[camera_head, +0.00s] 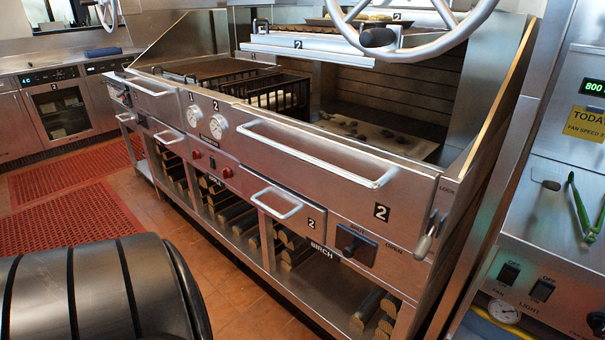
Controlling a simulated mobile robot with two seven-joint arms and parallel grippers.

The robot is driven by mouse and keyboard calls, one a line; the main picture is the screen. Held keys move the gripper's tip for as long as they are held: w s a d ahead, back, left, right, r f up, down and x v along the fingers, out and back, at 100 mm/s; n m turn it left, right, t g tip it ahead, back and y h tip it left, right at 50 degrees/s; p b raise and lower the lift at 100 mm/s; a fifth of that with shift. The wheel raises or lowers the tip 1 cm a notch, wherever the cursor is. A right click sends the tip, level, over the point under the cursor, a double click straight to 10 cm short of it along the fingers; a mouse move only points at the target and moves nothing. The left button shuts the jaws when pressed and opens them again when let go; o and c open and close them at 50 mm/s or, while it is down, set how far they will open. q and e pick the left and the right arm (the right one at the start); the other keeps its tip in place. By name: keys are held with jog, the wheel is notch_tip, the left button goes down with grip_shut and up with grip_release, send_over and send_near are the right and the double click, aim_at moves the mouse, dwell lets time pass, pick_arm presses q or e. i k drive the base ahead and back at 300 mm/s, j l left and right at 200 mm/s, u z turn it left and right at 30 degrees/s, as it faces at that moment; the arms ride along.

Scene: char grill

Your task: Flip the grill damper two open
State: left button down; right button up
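The charcoal grill (320,190) stands across the middle, with its steel front facing me. Low on its right front section is a small dark plate with a black knob (355,245). Small lettering sits around it, with what looks like OPEN on its right side. A "2" label (381,212) is just above and to the right, so this appears to be damper two. I cannot tell the knob's exact setting at this size. Neither of my grippers shows in the view.
A long handle (315,155) and a drawer handle (277,203) stick out from the front. A metal lever (430,235) is at the right corner. A large handwheel (420,45) hangs above. Red mats (70,215) lie left.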

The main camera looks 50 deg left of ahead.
aim_at(350, 245)
jog(key=u, duration=1.4)
